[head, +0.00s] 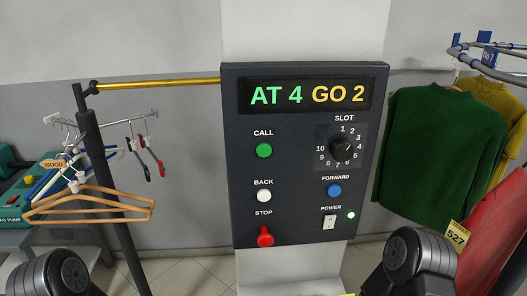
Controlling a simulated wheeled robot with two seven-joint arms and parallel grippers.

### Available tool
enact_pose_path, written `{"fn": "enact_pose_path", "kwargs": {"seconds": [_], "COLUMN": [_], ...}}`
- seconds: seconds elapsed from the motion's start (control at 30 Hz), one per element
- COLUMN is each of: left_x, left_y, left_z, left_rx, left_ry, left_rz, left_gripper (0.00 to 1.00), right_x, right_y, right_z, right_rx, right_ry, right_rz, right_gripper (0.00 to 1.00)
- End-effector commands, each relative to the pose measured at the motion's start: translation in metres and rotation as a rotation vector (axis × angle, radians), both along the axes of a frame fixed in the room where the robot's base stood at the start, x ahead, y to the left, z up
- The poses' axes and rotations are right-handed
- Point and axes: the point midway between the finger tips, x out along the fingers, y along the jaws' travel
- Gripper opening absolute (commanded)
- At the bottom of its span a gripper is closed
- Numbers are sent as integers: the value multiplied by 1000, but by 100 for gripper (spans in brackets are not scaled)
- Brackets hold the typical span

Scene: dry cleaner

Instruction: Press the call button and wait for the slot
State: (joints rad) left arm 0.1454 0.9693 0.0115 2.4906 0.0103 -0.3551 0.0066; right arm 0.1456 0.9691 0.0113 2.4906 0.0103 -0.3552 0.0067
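The dark control panel (300,215) stands upright in front of me on a pale column. Its display (307,95) reads "AT 4" in green and "GO 2" in yellow. The green call button (264,150) is on the panel's left side under the word CALL, with nothing touching it. The black slot dial (342,148) is to its right, ringed by numbers 1 to 10; I cannot tell for sure where its pointer aims. Parts of my two arms show at the lower left and lower right corners, but neither gripper is in view.
Below are a white back button (263,196), blue forward button (334,190), red stop button (265,237) and power switch (329,222) beside a lit green lamp. Hangers (88,206) hang left by a brass rail (155,83). A green sweater (437,145) hangs right.

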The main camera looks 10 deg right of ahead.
Motion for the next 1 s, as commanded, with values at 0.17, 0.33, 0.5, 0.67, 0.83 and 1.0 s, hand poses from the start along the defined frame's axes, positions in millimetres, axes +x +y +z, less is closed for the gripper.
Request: {"fn": "enact_pose_path", "kwargs": {"seconds": [0.17,0.33,0.5,0.67,0.83,1.0], "left_x": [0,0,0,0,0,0], "left_y": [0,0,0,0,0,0], "left_z": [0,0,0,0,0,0], "left_rx": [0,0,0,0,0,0], "left_ry": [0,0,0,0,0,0], "left_rz": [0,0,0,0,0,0], "left_gripper": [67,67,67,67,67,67], "right_x": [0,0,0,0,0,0], "right_y": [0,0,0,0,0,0], "right_z": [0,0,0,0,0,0], "right_rx": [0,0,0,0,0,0], "right_ry": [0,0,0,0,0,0], "right_rz": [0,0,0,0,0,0], "right_gripper": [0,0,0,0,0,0]}}
